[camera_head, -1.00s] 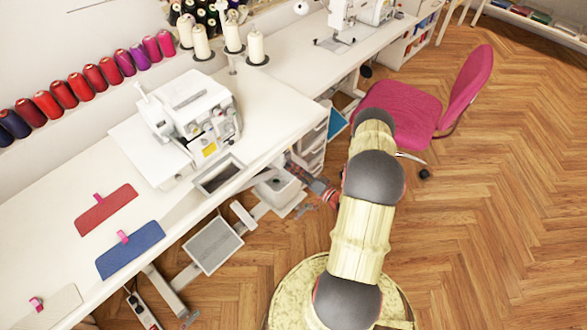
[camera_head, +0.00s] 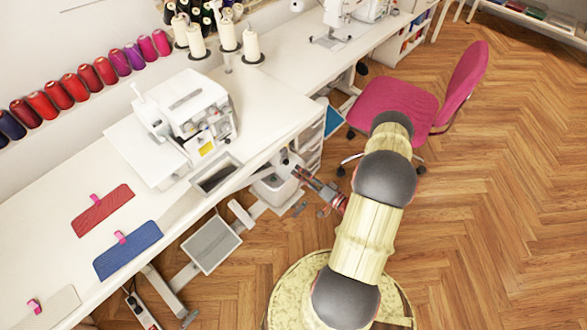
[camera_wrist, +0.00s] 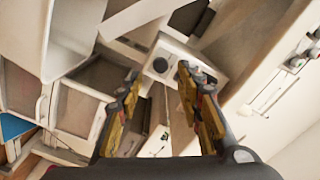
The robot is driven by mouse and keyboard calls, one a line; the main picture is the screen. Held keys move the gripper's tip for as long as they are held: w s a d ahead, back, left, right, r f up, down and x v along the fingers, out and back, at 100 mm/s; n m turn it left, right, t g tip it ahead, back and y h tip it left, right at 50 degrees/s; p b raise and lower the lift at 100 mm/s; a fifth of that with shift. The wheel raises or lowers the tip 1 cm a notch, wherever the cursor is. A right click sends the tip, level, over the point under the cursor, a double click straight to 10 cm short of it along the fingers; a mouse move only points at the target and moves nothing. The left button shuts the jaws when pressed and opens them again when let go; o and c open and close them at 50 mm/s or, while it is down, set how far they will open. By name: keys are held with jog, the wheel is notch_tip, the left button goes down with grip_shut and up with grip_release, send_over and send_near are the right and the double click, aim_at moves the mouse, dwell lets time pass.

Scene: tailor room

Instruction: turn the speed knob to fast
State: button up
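In the wrist view, a light box (camera_wrist: 183,62) has a round dark knob (camera_wrist: 160,65) on its face, which I take to be the speed knob. My gripper (camera_wrist: 158,75) is open, with its two yellow and black fingers apart. The knob appears between the fingertips; whether they touch it or stop short of it I cannot tell. Markings on the knob's face are too small to read. In the head view, my gripper (camera_head: 300,173) is low at the table's front edge, and the knob cannot be made out there.
The white table (camera_head: 285,105) carries a serger machine (camera_head: 200,110). A drawer unit (camera_head: 312,140) and a pink chair (camera_head: 395,105) stand beyond my gripper. Wooden floor is open at right.

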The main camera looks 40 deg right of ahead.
jog(key=s, duration=0.6)
jog(key=shift+d, duration=0.25)
jog(key=shift+s, duration=0.1)
